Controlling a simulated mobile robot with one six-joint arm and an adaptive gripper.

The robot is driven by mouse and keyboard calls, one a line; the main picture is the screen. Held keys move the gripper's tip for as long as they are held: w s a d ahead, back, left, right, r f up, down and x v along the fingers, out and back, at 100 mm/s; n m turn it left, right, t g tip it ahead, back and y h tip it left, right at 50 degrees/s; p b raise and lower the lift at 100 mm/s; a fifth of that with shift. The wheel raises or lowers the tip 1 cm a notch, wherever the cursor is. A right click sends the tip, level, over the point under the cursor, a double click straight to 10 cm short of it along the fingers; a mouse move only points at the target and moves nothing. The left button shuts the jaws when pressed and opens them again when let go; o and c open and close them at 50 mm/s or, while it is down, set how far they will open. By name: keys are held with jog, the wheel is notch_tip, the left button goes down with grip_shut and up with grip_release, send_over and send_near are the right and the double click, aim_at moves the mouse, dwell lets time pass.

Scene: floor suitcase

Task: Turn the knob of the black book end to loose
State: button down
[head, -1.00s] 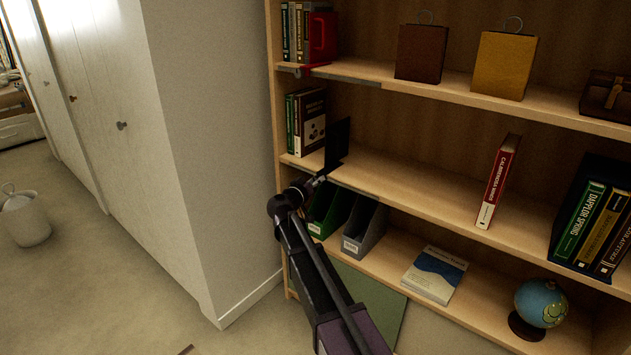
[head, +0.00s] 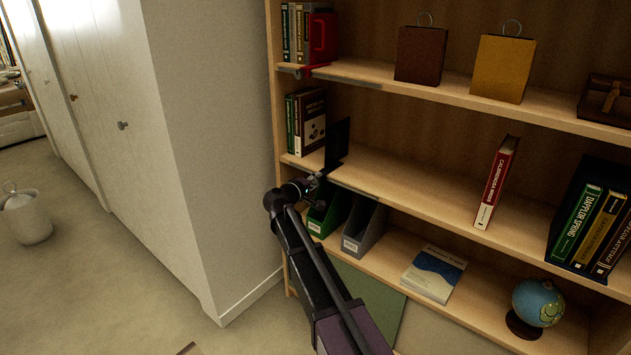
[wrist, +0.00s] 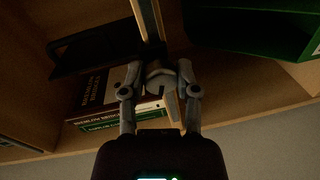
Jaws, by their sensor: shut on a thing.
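The black book end (head: 337,143) stands upright on the middle shelf, to the right of several books, at the shelf's front rail. In the wrist view its dark plate (wrist: 85,50) shows at the upper left. Its round grey knob (wrist: 160,78) sits below the rail, between my fingertips. My gripper (wrist: 159,73) is shut on the knob, one finger on each side. In the head view my gripper (head: 317,182) is at the shelf's front edge, just below the book end, and the knob is mostly hidden. I cannot read the knob's setting.
A red book end (head: 322,38) stands on the top shelf. A green file holder (head: 326,214) and a grey one (head: 363,228) stand close below my gripper. A wall (head: 205,130) is to the left. The middle shelf is clear between the black book end and a red book (head: 497,183).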

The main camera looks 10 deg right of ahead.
jog(key=n, duration=0.3)
dwell(0.5)
jog(key=shift+c, duration=1.7)
grip_release()
jog(key=shift+m, duration=0.3)
